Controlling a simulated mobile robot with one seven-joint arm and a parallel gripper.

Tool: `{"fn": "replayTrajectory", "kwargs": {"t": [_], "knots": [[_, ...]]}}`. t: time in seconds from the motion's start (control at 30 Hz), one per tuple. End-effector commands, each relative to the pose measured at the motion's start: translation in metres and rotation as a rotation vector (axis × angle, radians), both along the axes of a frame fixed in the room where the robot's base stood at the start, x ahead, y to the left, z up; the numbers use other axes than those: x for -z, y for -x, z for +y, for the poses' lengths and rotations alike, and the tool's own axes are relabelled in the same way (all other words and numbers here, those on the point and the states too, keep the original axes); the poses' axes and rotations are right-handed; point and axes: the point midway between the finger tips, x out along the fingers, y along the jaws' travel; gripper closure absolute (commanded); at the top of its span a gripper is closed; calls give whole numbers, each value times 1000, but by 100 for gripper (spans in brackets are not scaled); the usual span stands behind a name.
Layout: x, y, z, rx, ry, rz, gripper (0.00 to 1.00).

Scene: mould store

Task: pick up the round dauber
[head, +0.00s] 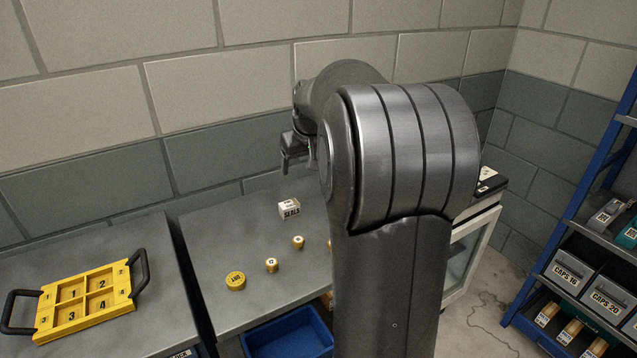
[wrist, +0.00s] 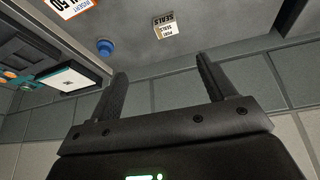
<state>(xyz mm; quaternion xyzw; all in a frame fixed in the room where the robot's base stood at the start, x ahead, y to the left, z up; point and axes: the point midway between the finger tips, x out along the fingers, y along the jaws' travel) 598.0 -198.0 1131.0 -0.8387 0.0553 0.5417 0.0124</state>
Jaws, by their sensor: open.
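A small round blue thing (wrist: 106,47), which may be the round dauber, stands on the grey worktop in the wrist view. I cannot make out its form well, and my arm hides that part of the worktop in the head view. My gripper (wrist: 161,65) is open, with nothing between its fingers. It is above the back of the worktop near the wall, and also shows in the head view (head: 289,162). The blue thing lies beyond the fingertips, near the left finger in the wrist view, and apart from it.
A white seals box (head: 289,210) stands on the worktop (head: 215,245), also in the wrist view (wrist: 165,27). Small brass-yellow pieces (head: 272,265) and a wider yellow disc (head: 236,281) stand nearer. A yellow tray (head: 88,298) lies left; a blue bin (head: 288,338) is in front.

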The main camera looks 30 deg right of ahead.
Motion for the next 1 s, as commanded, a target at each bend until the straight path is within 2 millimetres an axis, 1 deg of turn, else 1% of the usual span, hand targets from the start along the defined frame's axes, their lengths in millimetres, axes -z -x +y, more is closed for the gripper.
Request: {"fn": "replayTrajectory", "kwargs": {"t": [0.03,0.17,0.2,0.27,0.3,0.4,0.5,0.6,0.7,0.87,1.0], "knots": [[12,-13,-20,11,-4,6,24],[38,-41,-66,29,-11,8,24],[47,-49,-81,35,-14,8,24],[61,-58,-104,44,-19,8,24],[72,-64,-119,51,-23,9,24],[96,-75,-154,65,-30,6,24],[117,-82,-183,77,-34,4,24],[131,-85,-202,84,-37,1,24],[139,-87,-212,90,-39,-1,24],[151,-91,-216,90,-41,0,24],[171,-100,-217,90,-41,1,24]]}}
